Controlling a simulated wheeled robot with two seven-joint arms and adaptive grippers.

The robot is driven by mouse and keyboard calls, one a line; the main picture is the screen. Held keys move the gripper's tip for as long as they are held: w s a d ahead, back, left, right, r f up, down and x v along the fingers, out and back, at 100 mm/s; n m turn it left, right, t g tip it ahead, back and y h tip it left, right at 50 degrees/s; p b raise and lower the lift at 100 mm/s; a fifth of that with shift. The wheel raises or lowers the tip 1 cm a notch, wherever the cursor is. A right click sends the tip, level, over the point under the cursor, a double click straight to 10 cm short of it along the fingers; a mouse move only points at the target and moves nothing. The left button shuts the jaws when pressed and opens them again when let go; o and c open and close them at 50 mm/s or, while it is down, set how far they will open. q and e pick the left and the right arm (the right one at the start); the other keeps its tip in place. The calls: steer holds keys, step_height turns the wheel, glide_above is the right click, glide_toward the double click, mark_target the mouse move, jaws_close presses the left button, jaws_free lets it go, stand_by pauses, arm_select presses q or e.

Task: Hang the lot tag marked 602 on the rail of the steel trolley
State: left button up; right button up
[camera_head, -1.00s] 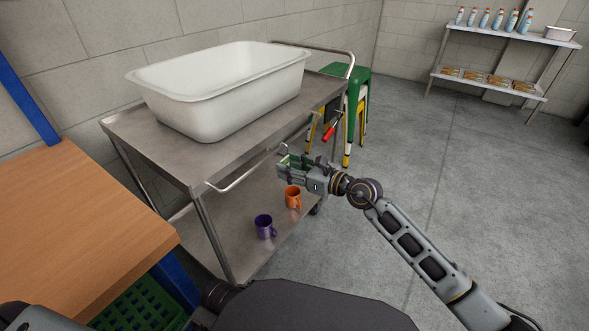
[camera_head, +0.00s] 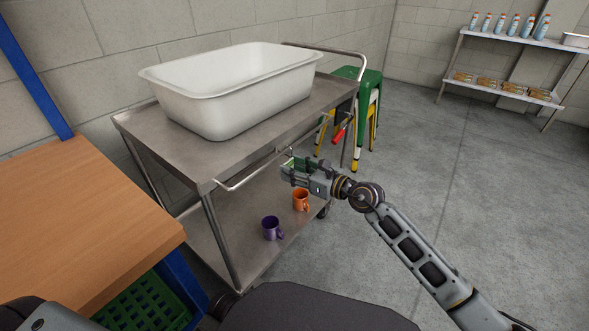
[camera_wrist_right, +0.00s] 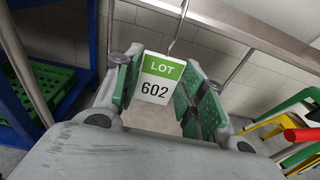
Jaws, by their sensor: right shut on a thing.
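The lot tag (camera_wrist_right: 160,78) is white with a green band, reads LOT 602 and has a thin metal hook (camera_wrist_right: 181,22) rising from its top. My right gripper (camera_head: 292,168) is shut on it, the tag between the green finger pads in the right wrist view (camera_wrist_right: 158,88). The steel trolley (camera_head: 160,150) stands left of centre in the head view, with its rail (camera_head: 255,168) along the near long side. The gripper is beside the rail's right half. I cannot tell whether the hook touches the rail. My left gripper is not in view.
A white tub (camera_head: 225,100) fills much of the trolley's top. A purple mug (camera_head: 271,229) and an orange mug (camera_head: 300,200) stand on its lower shelf. A red-handled item (camera_head: 338,134) hangs at the far end, near green and yellow stools (camera_head: 362,100). Floor is clear to the right.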

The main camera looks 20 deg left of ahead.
steer(key=o, duration=0.9)
steer(key=shift+d, duration=0.1)
steer(key=shift+s+d, duration=0.1)
steer(key=shift+v, duration=5.8)
